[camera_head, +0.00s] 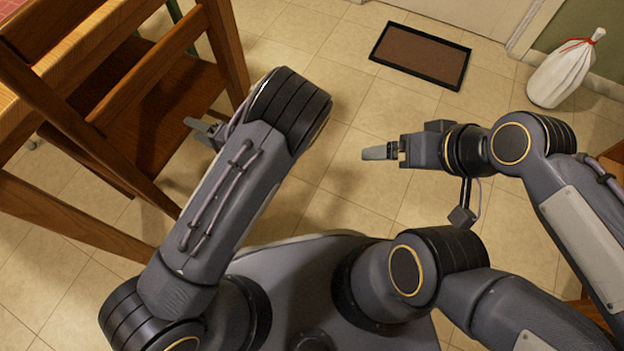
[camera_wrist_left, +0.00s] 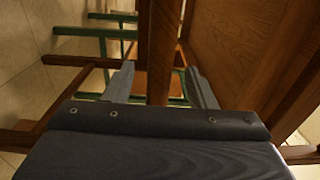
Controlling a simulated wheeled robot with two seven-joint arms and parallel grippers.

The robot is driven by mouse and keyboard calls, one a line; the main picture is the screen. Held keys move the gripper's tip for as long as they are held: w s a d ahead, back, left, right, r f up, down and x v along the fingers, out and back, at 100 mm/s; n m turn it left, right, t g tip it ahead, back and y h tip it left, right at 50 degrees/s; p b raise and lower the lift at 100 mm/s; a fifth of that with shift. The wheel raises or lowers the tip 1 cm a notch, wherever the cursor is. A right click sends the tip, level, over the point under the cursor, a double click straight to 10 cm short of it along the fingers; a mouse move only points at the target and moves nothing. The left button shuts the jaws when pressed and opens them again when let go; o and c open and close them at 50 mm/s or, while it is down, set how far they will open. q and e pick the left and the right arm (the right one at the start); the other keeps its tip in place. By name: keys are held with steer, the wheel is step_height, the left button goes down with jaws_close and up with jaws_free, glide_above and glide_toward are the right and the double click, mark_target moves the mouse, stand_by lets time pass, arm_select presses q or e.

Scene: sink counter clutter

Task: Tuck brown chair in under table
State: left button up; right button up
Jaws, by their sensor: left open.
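The brown wooden chair (camera_head: 165,110) stands at the upper left of the head view, with its slatted frame angled toward me. The table (camera_head: 10,112) shows only in part at the left edge, behind the chair's frame. My left gripper (camera_head: 205,132) is beside the chair, partly hidden by my own forearm. In the left wrist view, the fingers of my left gripper (camera_wrist_left: 160,85) are apart, with a brown wooden post (camera_wrist_left: 162,45) between them; contact cannot be made out. My right gripper (camera_head: 382,152) is over open floor, away from the chair; its finger gap is unclear.
Green bars (camera_wrist_left: 105,32) of other furniture show beyond the post. A dark-edged brown doormat (camera_head: 420,55) lies by the door. A tied white bag (camera_head: 567,72) stands at the upper right. The tiled floor between chair and mat is clear.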

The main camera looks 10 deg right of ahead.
arm_select(q)
steer(key=v, duration=0.8)
steer(key=shift+s+d+b, duration=0.25)
steer(key=shift+d+b, duration=0.05)
steer(key=shift+b, duration=0.15)
steer(key=shift+a, duration=0.1)
steer(key=s+a+r+n+g+h, duration=0.6)
steer(key=s+a+g+h, duration=0.1)
steer(key=s+a+g, duration=0.4)
steer(key=s+r+n+t+h, duration=0.3)
steer(key=s+r+t+h, duration=0.3)
steer(key=s+r+h, duration=0.4)
step_height(320, 180, up, 39)
steer(key=w+h+p, duration=0.1)
steer(key=p, duration=3.6)
steer(key=shift+d+p, duration=0.35)
steer(key=shift+p, duration=0.05)
